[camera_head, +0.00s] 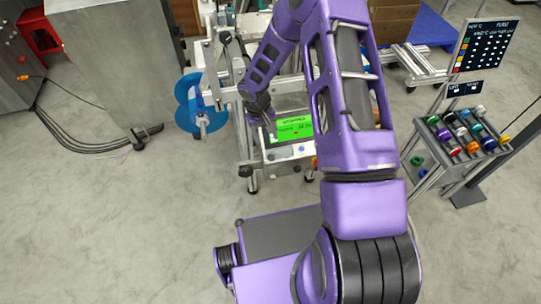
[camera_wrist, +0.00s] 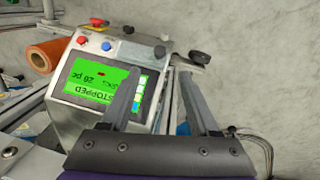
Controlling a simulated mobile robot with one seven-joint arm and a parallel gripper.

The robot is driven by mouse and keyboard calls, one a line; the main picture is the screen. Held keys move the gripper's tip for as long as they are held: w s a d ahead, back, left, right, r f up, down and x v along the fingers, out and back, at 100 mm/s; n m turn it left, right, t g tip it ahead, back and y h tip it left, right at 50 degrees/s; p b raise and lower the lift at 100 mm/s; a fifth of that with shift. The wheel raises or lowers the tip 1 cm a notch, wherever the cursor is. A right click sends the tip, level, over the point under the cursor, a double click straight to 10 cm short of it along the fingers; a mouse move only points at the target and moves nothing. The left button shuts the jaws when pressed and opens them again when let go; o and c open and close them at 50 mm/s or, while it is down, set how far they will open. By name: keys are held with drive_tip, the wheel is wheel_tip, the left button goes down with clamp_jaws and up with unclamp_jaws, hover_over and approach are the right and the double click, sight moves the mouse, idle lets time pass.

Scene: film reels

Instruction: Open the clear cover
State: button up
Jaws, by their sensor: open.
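The machine (camera_head: 290,150) with a bright green screen (camera_head: 295,128) stands beyond my arm. The screen also shows in the wrist view (camera_wrist: 95,82), reading "STOPPED". I cannot clearly make out the clear cover in either view; my arm hides part of the machine. My gripper (camera_head: 262,113) is over the left side of the machine, beside the screen. In the wrist view my gripper (camera_wrist: 163,76) has its two fingers apart with nothing held between them. A dark knob on a metal bar (camera_wrist: 200,57) lies just beyond the right fingertip.
Red and blue buttons (camera_wrist: 97,23) sit on the panel, with an orange roll (camera_wrist: 45,57) at its left. A blue reel (camera_head: 190,105) stands left of the machine. A rack of coloured spools (camera_head: 465,130) stands at right.

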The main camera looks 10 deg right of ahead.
sight(271, 157)
drive_tip(key=f, duration=0.4)
drive_tip(key=d+f, duration=0.1)
drive_tip(key=f, duration=0.3)
drive_tip(key=f+b, duration=0.1)
drive_tip(key=f, duration=0.3)
drive_tip(key=shift+w+d, duration=0.15)
drive_tip(key=shift+d, duration=0.15)
clamp_jaws()
idle(0.8)
